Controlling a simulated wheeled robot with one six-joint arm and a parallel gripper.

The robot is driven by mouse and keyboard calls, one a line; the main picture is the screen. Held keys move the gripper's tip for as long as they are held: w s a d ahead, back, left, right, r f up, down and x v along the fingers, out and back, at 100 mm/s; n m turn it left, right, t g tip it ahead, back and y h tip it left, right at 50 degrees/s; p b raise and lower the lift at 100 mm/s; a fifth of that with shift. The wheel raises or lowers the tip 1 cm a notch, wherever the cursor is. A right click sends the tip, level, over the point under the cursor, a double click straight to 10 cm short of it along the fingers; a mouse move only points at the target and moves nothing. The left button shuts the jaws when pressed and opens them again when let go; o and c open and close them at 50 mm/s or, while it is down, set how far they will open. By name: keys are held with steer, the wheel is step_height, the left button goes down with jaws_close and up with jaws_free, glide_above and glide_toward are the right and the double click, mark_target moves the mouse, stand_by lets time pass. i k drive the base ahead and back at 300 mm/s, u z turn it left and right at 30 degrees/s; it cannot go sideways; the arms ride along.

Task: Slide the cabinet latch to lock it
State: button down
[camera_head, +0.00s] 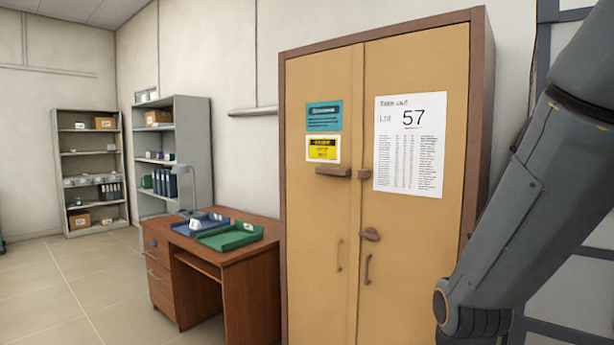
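The cabinet (411,248) has two tan doors in a brown frame, and both doors look closed. The brown sliding latch bar (333,171) sits on the left door, near the seam. A small brown catch (364,174) sits on the right door, just right of the seam. A small gap seems to show between the bar and the catch. A brown turn knob (370,234) is lower on the right door, above a handle (367,269). Another handle (339,255) is on the left door. My arm crosses the right side of the view; my gripper is out of the picture.
A wooden desk (252,282) stands left of the cabinet, with a green tray (230,236), a blue tray and a lamp. Grey shelves (190,130) stand behind it. A paper list (409,145) hangs on the right door. The floor (70,290) at left is clear.

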mark_target(331, 171)
steer(key=k, duration=0.25)
steer(key=u, duration=0.8)
steer(key=i, duration=2)
steer(key=z, duration=0.8)
